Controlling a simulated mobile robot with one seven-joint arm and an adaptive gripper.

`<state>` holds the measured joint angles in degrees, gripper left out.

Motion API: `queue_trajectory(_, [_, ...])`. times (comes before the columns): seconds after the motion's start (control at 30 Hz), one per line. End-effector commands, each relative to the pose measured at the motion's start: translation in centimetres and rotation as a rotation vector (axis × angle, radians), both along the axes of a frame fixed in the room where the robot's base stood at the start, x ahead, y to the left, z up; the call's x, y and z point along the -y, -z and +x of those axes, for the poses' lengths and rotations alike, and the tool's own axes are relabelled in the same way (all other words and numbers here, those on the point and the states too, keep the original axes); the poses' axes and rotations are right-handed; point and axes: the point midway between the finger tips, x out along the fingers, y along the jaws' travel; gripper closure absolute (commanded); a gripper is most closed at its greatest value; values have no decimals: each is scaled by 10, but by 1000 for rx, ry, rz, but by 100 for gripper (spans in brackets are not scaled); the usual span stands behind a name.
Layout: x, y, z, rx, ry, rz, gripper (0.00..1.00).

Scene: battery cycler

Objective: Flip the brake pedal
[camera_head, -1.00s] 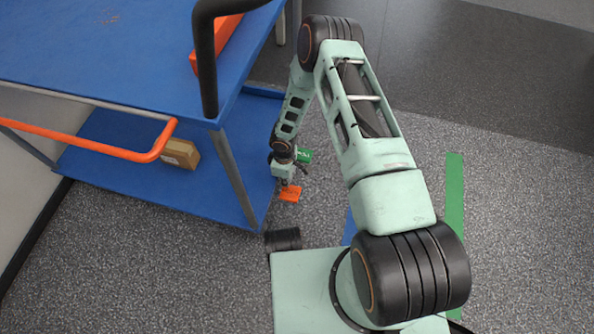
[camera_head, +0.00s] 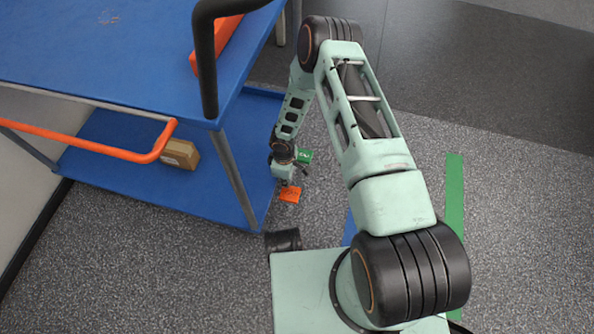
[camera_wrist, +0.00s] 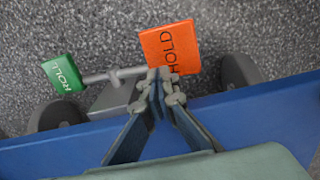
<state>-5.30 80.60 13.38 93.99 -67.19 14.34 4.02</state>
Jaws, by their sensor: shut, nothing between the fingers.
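The brake pedal shows as two tabs on one grey bar by a caster of the blue cart. The orange HOLD tab (camera_wrist: 170,48) is at the top centre in the wrist view and beside the cart's lower shelf in the head view (camera_head: 290,195). The green ROLL tab (camera_wrist: 63,74) is to the left, partly behind my wrist in the head view (camera_head: 305,156). My gripper (camera_wrist: 158,84) is shut and empty, its tips over the lower edge of the HOLD tab and close to the bar. I cannot tell whether they touch. My gripper also shows in the head view (camera_head: 288,182).
The cart's blue lower shelf (camera_head: 190,190) lies left of my gripper, with a cardboard box (camera_head: 180,154) on it. A cart leg (camera_head: 238,178) and dark wheels (camera_wrist: 241,76) are close by.

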Motion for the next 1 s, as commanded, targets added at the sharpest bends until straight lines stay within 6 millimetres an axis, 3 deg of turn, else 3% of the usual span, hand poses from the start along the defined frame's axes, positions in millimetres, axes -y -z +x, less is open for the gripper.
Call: queue_trajectory(1.0, [0, 14, 0, 0, -1, 0, 100])
